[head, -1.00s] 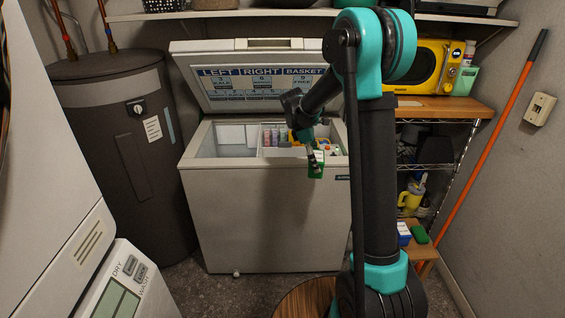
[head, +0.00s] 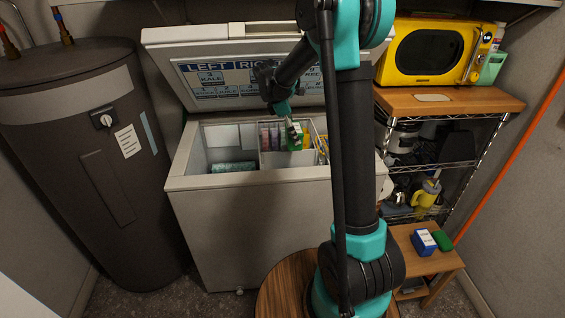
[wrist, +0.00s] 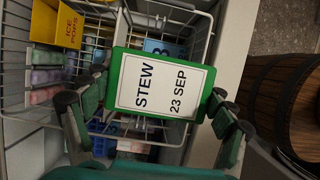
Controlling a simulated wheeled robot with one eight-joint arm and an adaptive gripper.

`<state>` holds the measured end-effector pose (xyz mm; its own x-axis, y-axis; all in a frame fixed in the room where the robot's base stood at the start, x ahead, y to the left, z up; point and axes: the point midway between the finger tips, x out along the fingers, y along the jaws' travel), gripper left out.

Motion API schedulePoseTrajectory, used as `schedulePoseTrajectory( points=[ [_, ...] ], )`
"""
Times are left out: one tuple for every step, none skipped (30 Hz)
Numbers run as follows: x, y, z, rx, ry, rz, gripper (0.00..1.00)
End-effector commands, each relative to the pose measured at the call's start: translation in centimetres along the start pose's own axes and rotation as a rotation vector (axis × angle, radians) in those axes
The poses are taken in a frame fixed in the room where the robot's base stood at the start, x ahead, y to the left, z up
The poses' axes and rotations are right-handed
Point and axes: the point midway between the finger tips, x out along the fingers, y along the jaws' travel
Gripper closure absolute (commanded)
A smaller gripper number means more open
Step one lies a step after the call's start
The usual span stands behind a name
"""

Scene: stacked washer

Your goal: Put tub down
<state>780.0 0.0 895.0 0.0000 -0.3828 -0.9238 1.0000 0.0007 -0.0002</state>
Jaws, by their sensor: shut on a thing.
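The tub (wrist: 163,85) has a green lid with a white label reading "STEW 23 SEP" in the wrist view. My gripper (wrist: 150,105) is shut on it, with a finger on each side. In the head view my gripper (head: 296,137) holds the green tub (head: 293,140) over the open chest freezer (head: 235,183), near its inner divider. I cannot tell whether the tub touches anything beneath it.
A wire basket (wrist: 88,25) with a yellow ice pops box (wrist: 58,22) lies beneath. The freezer's left compartment holds a pale green roll (head: 233,167). A small wooden table (head: 422,262) bears a blue-white box (head: 424,241) and a green item (head: 443,240).

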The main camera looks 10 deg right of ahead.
Motion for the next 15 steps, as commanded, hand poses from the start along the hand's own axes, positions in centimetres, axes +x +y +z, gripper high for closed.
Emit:
schedulePoseTrajectory(
  points=[
    [0.2, 0.0, -0.1, 0.000, 0.000, 0.000, 0.56],
    [0.5, 0.0, -0.2, 0.000, 0.000, 0.000, 0.56],
    [0.9, 0.0, -0.4, 0.000, 0.000, 0.000, 0.56],
    [1.4, 0.0, -0.6, 0.000, 0.000, 0.000, 0.56],
    [2.0, 0.1, -0.8, 0.000, 0.000, 0.000, 0.56],
    [2.8, 0.0, -1.2, 0.000, 0.000, 0.000, 0.56],
    [3.5, 0.0, -1.4, 0.000, 0.000, 0.000, 0.56],
    [4.2, 0.1, -1.7, 0.000, 0.000, 0.000, 0.56],
    [5.1, 0.0, -2.1, 0.000, 0.000, 0.000, 0.56],
    [5.8, 0.0, -2.4, 0.000, 0.000, 0.000, 0.56],
    [6.5, 0.1, -2.7, 0.001, 0.000, 0.000, 0.56],
    [7.4, 0.1, -3.0, 0.001, 0.000, 0.000, 0.56],
    [8.0, 0.1, -3.3, 0.001, 0.000, 0.000, 0.56],
    [8.7, 0.0, -3.6, 0.001, 0.000, 0.000, 0.56],
    [9.6, 0.1, -4.0, 0.001, 0.000, 0.000, 0.56]
  ],
)
